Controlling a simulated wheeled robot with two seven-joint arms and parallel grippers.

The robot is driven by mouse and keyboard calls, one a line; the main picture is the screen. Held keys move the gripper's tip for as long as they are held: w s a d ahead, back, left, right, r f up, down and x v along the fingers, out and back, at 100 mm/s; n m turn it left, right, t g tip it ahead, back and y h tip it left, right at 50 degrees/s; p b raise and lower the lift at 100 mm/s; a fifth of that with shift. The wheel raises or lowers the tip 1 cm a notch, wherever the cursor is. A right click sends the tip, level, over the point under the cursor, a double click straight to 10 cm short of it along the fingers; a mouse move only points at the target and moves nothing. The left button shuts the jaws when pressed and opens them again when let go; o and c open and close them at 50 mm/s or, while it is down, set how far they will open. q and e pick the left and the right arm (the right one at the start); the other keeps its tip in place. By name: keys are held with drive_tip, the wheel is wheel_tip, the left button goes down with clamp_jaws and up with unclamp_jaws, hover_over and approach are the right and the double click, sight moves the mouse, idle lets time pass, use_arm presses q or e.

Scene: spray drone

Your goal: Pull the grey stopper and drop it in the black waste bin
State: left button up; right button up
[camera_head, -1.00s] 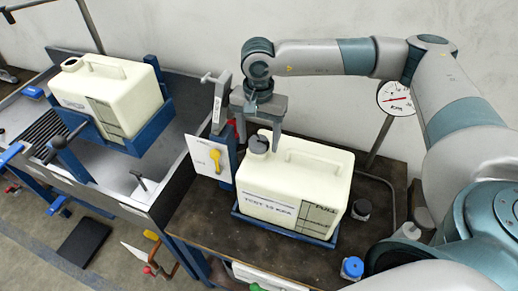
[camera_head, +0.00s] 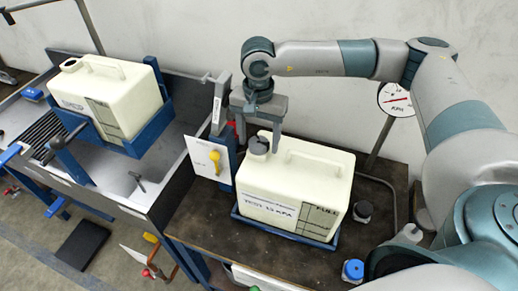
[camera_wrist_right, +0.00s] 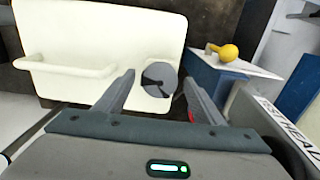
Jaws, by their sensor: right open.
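The grey stopper (camera_head: 259,146) sits in the neck at the left top of a cream canister (camera_head: 290,190) in the head view. The canister stands upright in a blue tray. My right gripper (camera_head: 259,128) is over the stopper, pointing down and open. In the right wrist view the stopper (camera_wrist_right: 160,78) shows between the two spread fingers (camera_wrist_right: 158,84), with gaps on both sides. A black rectangular thing (camera_head: 83,245) lies on the floor at lower left. I cannot tell for sure whether it is the waste bin. My left gripper is not in view.
A post with a white plate and yellow knob (camera_head: 214,157) stands close left of the gripper. A second canister (camera_head: 110,97) sits tilted in a blue cradle at left. A gauge (camera_head: 395,98), a dark cap (camera_head: 362,210) and a blue-topped item (camera_head: 352,270) are to the right.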

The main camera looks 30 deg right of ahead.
sight(259, 142)
drive_tip(key=shift+b, duration=0.5)
idle(0.9)
drive_tip(key=c, duration=1.4)
drive_tip(key=shift+r, duration=0.1)
drive_tip(key=shift+r+p, duration=0.45)
drive_tip(key=shift+r, duration=2.45)
